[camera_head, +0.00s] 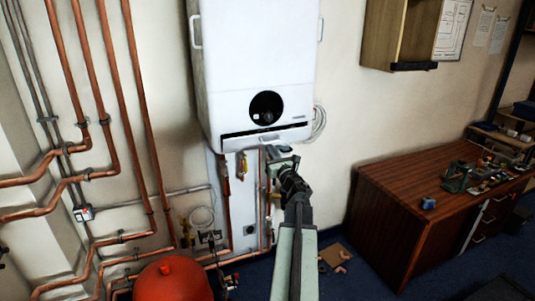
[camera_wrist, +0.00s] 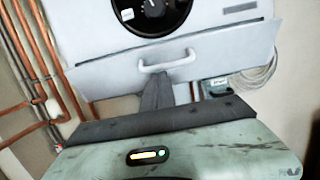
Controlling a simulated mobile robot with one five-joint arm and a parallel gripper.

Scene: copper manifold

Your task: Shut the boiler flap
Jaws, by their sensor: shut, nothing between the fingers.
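The white boiler (camera_head: 255,60) hangs on the wall with a round black dial (camera_head: 266,108) on its front. Its flap (camera_head: 255,142) is at the lower edge and stands partly open, with a dark gap above it in the head view. In the wrist view the flap (camera_wrist: 220,55) fills the upper middle and carries a white bar handle (camera_wrist: 167,60). My gripper (camera_head: 279,160) is shut and empty, just below the flap. In the wrist view my gripper's fingers (camera_wrist: 157,84) reach up to just under the handle; I cannot tell whether they touch it.
Copper pipes (camera_head: 145,110) run down the wall at left. A red round vessel (camera_head: 173,280) stands at front left. A wooden desk (camera_head: 410,205) with small parts on it stands at right. An open wooden wall cabinet (camera_head: 402,35) hangs at upper right. Coiled cable (camera_head: 319,122) hangs beside the boiler.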

